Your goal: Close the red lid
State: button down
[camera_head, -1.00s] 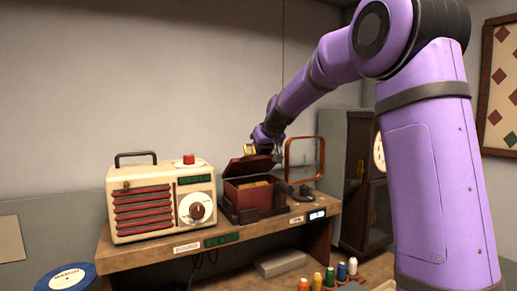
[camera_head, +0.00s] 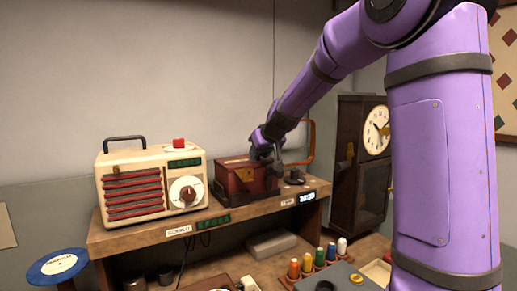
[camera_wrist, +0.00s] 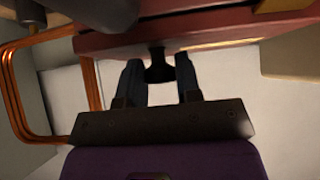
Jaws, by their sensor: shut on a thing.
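The red box (camera_head: 240,178) sits on the wooden shelf, right of the cream radio. Its red lid (camera_head: 232,161) is down over the box in the head view. I cannot tell whether it is fully flush. A brass-coloured clasp (camera_head: 245,175) shows on the front. My gripper (camera_head: 262,152) is at the lid's right end and partly hides it. In the wrist view, the red lid's edge (camera_wrist: 205,28) crosses the top, with a dark tab (camera_wrist: 158,70) between the fingers of my gripper (camera_wrist: 160,75). The gripper is shut on this tab; the exact contact is hard to see.
The cream radio (camera_head: 150,190) stands close left of the box. A copper-coloured frame (camera_head: 310,145) stands right of my gripper; it also shows in the wrist view (camera_wrist: 12,95). A dark clock cabinet (camera_head: 350,150) is farther right. Several thread spools (camera_head: 319,257) stand below.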

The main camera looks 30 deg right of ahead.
jog(key=shift+s+f, duration=0.15)
jog(key=shift+f, duration=0.3)
jog(key=c, duration=0.8)
grip_release()
jog(key=shift+c, duration=0.2)
jog(key=shift+s+a+r, duration=0.1)
jog(key=shift+s+r, duration=0.25)
jog(key=shift+r, duration=0.1)
jog(key=v, duration=1)
jog(key=shift+d+r, duration=0.25)
jog(key=shift+w, duration=0.15)
jog(key=s+a+f+g, duration=0.1)
jog(key=s+a+f, duration=0.2)
jog(key=s, duration=0.7)
jog(key=s+a+f+g, duration=0.1)
jog(key=s+a, duration=0.4)
jog(key=s, duration=0.5)
jog(key=s+a+f+g, duration=0.1)
jog(key=s+a+f, duration=0.3)
jog(key=s, duration=0.6)
jog(key=shift+s+f+g, duration=0.3)
jog(key=shift+s+g, duration=0.05)
jog(key=shift+g, duration=0.05)
